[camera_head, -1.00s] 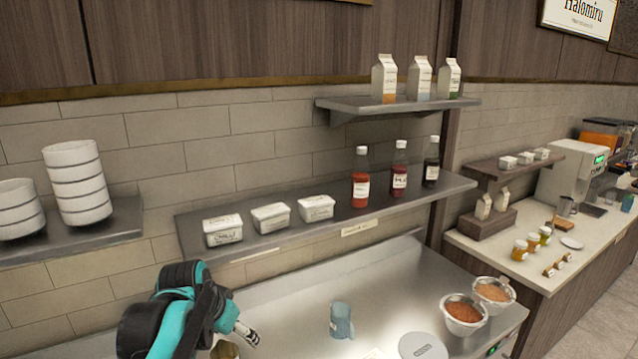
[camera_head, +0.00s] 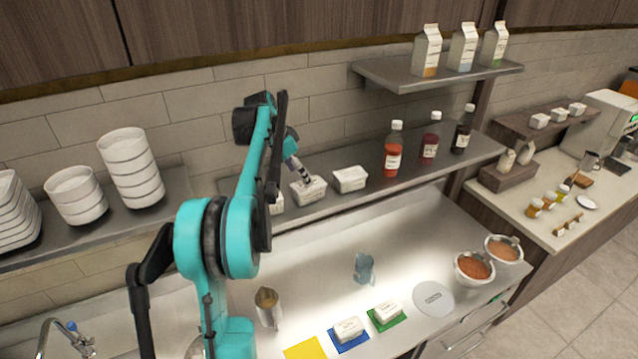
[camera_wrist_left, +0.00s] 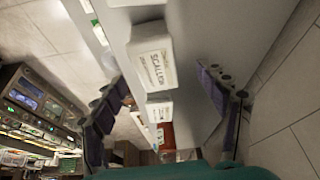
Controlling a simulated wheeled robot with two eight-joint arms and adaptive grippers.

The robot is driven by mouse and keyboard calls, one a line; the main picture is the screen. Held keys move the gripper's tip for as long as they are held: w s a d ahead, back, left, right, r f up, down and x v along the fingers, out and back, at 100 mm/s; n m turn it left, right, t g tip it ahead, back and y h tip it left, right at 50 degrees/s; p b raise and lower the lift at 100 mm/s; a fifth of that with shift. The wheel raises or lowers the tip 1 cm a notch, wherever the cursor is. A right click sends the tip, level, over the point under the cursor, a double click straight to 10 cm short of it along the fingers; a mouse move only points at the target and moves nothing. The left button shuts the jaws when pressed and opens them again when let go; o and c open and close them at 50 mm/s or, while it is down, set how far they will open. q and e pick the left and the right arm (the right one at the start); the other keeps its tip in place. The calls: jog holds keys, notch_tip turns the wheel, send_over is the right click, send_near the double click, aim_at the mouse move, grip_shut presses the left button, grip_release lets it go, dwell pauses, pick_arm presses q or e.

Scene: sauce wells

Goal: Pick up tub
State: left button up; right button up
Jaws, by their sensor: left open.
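Three white lidded tubs stand in a row on the middle metal shelf (camera_head: 434,165). The left tub (camera_head: 277,204) is partly hidden behind my left arm. My left gripper (camera_head: 303,178) is at the middle tub (camera_head: 310,192), and the right tub (camera_head: 349,180) stands clear beside it. In the left wrist view my left gripper (camera_wrist_left: 165,98) is open, with a finger on each side of the row. A tub labelled SCALLION (camera_wrist_left: 154,66) lies between them, with visible gaps to both fingers. My right gripper is out of view.
Sauce bottles (camera_head: 393,152) stand right of the tubs, and cartons (camera_head: 464,47) stand on a shelf above. Stacked bowls (camera_head: 131,168) are at left. Below, the counter holds a metal jug (camera_head: 268,307), a blue cup (camera_head: 363,268) and two tubs (camera_head: 348,329) on coloured mats.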

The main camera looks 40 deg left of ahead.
aim_at(309, 189)
pick_arm(q)
jog(key=x, duration=0.2)
jog(key=p+x, duration=0.1)
jog(key=x, duration=0.1)
jog(key=p+x, duration=0.1)
jog(key=x, duration=0.2)
jog(key=shift+s+d, duration=0.15)
jog(key=shift+d, duration=0.1)
jog(key=shift+f, duration=0.3)
jog(key=c, duration=1.5)
